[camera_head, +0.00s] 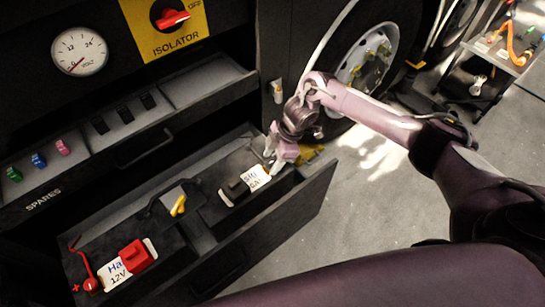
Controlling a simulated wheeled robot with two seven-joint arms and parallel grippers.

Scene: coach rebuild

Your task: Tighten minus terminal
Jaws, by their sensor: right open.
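The battery drawer (272,238) is pulled out, with dark batteries in it. My right gripper (271,163) is at the drawer's far right corner, just beyond the right battery's white label (257,177), fingers pointing down. It is open; whether it touches anything there is not clear. I cannot make out the minus terminal, as the gripper and wrist cover that corner. The plus terminal (91,285), red with a red cable, is at the drawer's near left end, beside a red block (138,257) and a "12V" label. My left gripper is out of view.
A yellow-handled item (178,206) lies between the batteries. Above are a spares tray with coloured fuses (39,160), a gauge (80,52) and a red isolator switch (172,18). A wheel (365,60) stands behind my right arm. Floor right of the drawer is clear.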

